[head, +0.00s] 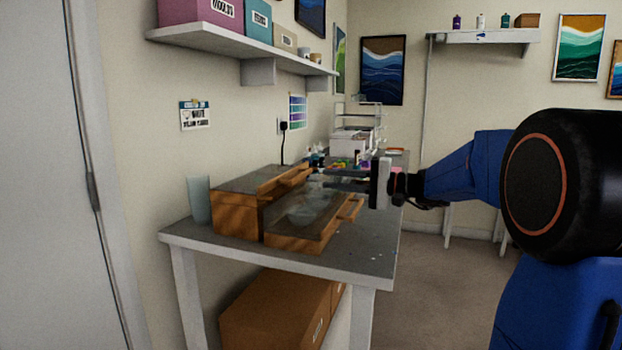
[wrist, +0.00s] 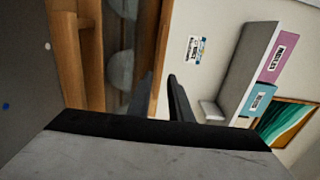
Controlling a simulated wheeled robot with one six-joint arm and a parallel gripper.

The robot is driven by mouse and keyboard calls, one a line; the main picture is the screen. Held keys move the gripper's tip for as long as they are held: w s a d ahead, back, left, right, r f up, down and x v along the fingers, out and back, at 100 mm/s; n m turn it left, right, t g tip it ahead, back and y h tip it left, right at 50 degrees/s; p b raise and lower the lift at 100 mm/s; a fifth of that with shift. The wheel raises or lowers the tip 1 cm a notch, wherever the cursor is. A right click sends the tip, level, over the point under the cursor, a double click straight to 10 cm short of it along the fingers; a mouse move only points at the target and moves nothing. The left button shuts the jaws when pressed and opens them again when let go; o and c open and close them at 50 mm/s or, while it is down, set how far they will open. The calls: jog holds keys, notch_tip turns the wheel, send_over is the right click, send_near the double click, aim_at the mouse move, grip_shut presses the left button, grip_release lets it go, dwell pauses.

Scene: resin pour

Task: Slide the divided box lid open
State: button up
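The divided box is the wooden box on the grey table. Its front part (head: 292,242) is low, with a see-through panel (head: 310,205) on top and pale round shapes dimly visible under it. A wooden handle bar (head: 351,208) stands at its right end. Behind it is a taller wooden part (head: 237,216) with a grey top and its own bar (head: 297,175). My gripper (head: 327,180) is open and empty, with its two fingers pointing left above the panel. In the wrist view, the fingers (wrist: 162,95) are apart beside a wooden edge. Contact cannot be told.
A pale cup (head: 199,201) stands on the table (head: 345,255) left of the box. Small bottles and a white drawer unit (head: 350,142) stand at the back. A wall shelf (head: 235,45) hangs above.

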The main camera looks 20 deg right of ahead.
aim_at(303, 176)
jog(key=shift+x, duration=3.45)
jog(key=shift+c, duration=0.4)
grip_shut()
